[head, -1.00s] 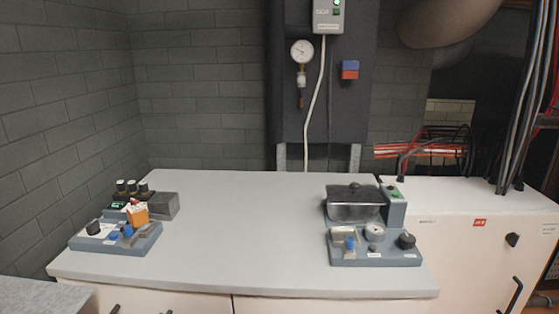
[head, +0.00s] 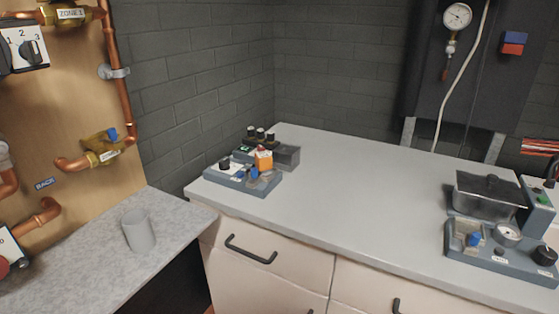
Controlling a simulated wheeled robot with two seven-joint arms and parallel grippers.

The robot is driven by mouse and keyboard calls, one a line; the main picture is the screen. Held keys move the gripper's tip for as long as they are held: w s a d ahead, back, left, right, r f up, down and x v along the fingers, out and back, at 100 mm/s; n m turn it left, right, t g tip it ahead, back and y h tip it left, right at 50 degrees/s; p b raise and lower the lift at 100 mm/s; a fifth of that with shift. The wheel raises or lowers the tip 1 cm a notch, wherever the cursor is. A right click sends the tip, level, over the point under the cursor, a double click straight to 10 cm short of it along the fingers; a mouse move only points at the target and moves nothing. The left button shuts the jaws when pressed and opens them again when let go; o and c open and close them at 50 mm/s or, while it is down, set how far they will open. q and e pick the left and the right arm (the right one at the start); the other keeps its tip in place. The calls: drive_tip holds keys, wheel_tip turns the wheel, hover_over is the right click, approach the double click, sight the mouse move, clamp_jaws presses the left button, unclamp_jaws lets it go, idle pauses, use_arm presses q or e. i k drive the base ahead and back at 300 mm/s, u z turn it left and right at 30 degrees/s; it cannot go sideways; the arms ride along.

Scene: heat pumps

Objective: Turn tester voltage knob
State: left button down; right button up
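Two blue-grey bench devices stand on the light grey worktop (head: 350,190). The left device (head: 262,188) has a black knob (head: 225,164), blue parts, an orange block (head: 264,159), a small green display and several black posts at its back. The right device (head: 487,262) has a black knob (head: 544,256), a round gauge (head: 507,234), a blue part (head: 473,239) and a dark lidded box (head: 489,196) behind. I cannot read their labels, so I cannot tell which one is the tester. Neither gripper is in view.
A grey cup (head: 138,230) stands on a speckled counter (head: 160,268) at the left. Copper pipes (head: 119,75) and a dial (head: 34,52) are on a wooden board behind it. Drawers with black handles (head: 250,249) are below the worktop. The worktop's middle is clear.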

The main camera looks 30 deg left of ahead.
sight(224, 165)
drive_tip(key=k, duration=0.5)
drive_tip(key=u, duration=0.55)
drive_tip(key=i, duration=1.05)
drive_tip(key=u, duration=0.5)
drive_tip(key=k, duration=0.45)
drive_tip(key=u, duration=1.1)
drive_tip(key=i, duration=0.2)
drive_tip(key=z, duration=1.1)
